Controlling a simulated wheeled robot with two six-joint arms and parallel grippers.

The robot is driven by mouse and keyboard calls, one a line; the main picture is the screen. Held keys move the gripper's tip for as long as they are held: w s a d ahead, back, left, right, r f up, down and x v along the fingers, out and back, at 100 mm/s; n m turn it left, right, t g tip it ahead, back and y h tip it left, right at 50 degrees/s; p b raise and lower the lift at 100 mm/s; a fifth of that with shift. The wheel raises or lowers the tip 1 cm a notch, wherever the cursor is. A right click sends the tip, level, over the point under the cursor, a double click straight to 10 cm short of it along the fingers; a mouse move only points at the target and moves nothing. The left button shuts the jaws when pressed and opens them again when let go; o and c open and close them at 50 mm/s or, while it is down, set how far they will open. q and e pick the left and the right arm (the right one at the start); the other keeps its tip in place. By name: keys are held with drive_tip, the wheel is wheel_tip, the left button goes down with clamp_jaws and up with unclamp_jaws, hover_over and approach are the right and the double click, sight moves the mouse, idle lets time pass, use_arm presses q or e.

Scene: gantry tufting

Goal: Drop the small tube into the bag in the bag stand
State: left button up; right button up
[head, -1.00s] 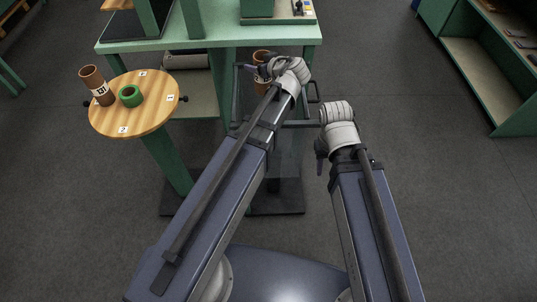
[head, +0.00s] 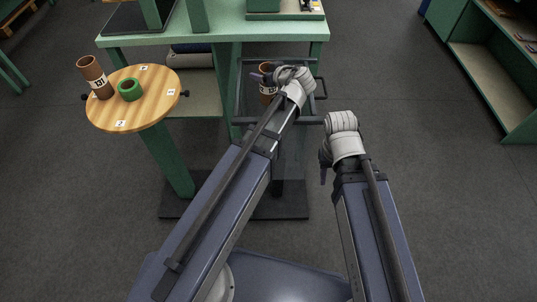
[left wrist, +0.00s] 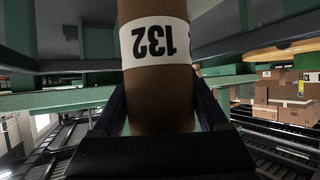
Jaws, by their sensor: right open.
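A brown tube with a white band (head: 268,88) is held upright by my left gripper (head: 264,78), over the dark frame of the bag stand (head: 283,121). The left wrist view shows the same tube (left wrist: 158,98), marked 132, between the two dark fingers, which close on its sides. The bag shows only faintly, if at all, below the frame, partly behind my left arm. My right gripper (head: 325,164) is open and empty, to the right of the stand, apart from it; its fingers show small and dark.
A round wooden table (head: 150,113) at left carries another brown tube (head: 94,76) and a green ring (head: 130,89). A green bench (head: 225,30) stands behind the bag stand. Green shelving (head: 490,80) is at the right. The floor between the stand and shelving is clear.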

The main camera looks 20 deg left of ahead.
use_arm(q)
drive_tip(key=o, duration=0.3)
drive_tip(key=shift+p+v, duration=1.85)
drive_tip(key=shift+v, duration=2.1)
